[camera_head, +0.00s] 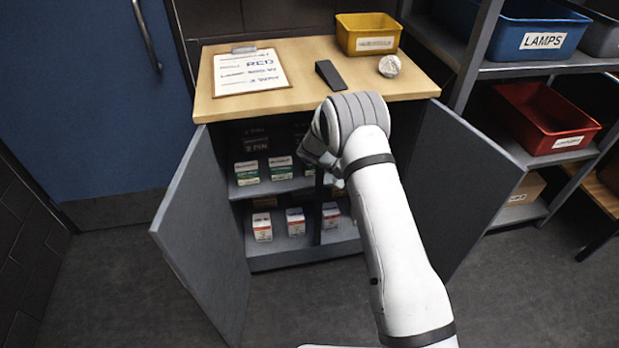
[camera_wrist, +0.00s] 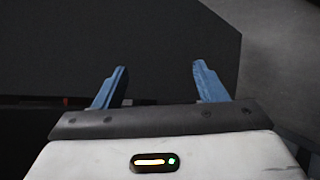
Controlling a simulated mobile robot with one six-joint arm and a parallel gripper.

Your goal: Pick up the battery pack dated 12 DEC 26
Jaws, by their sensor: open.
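In the head view, a cabinet (camera_head: 228,260) stands with both doors open. Green-and-white boxes (camera_head: 248,173) sit on its upper shelf, and orange-and-white boxes (camera_head: 262,227) sit on the shelf below. Dark items (camera_head: 257,144) with small pale lettering stand behind the green boxes. No date is readable, so I cannot tell which is the battery pack dated 12 DEC 26. My arm reaches into the cabinet front and covers its right part. In the wrist view, my gripper (camera_wrist: 160,86) is open and empty, with its blue fingers apart before a dark surface.
The doors (camera_head: 200,235) stand out left and right (camera_head: 462,180) of the opening. On the wooden top are a clipboard (camera_head: 250,73), a yellow bin (camera_head: 368,33), a dark wedge (camera_head: 330,74) and a pale round object (camera_head: 389,66). A rack with blue (camera_head: 540,30) and red (camera_head: 546,116) bins stands right.

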